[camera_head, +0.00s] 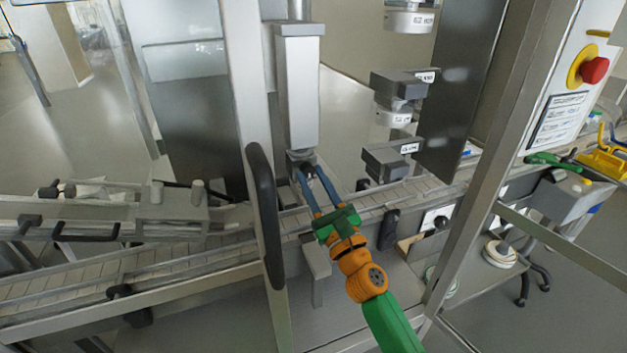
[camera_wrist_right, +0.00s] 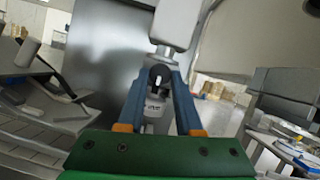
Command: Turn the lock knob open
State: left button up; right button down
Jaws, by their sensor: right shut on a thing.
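My right gripper (camera_head: 310,177) reaches up from the lower right of the head view, its two blue fingers closing around a small dark knob (camera_head: 304,166) at the bottom of a tall grey metal housing (camera_head: 297,95). My left gripper is not in view.
A conveyor (camera_head: 110,266) runs beneath the housing. A door frame with a black handle (camera_head: 265,215) stands just left of my right gripper. Grey clamp blocks (camera_head: 392,160) stand to the right. A red emergency button (camera_head: 594,70) is at the upper right.

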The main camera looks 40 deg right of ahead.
jog(key=shift+n, duration=0.3)
jog(key=n+y, duration=0.1)
jog(key=n, duration=0.1)
jog(key=n+y+p, duration=0.1)
jog(key=n, duration=0.1)
jog(key=n+y+p, duration=0.1)
jog(key=n+y, duration=0.1)
jog(key=n, duration=0.1)
jog(key=shift+d+r+g, duration=0.25)
jog(key=shift+g, duration=0.15)
jog(key=n+p, duration=0.1)
jog(key=n, duration=0.1)
jog(key=n+g+y, duration=0.1)
jog(key=n, duration=0.1)
jog(key=n+y+p, duration=0.1)
jog(key=shift+d+r+n+g+p, duration=0.15)
jog(key=shift+r+n+g+p, duration=0.15)
jog(key=shift+n+p, duration=0.1)
jog(key=n+p, duration=0.1)
jog(key=n+g+p, duration=0.1)
jog(key=n, duration=0.1)
jog(key=n+p, duration=0.1)
jog(key=shift+r+n+g, duration=0.25)
jog(key=shift+n+g, duration=0.05)
jog(key=shift+n+g+p, duration=0.6)
jog(key=shift+n+p, duration=0.9)
jog(key=shift+p, duration=0.15)
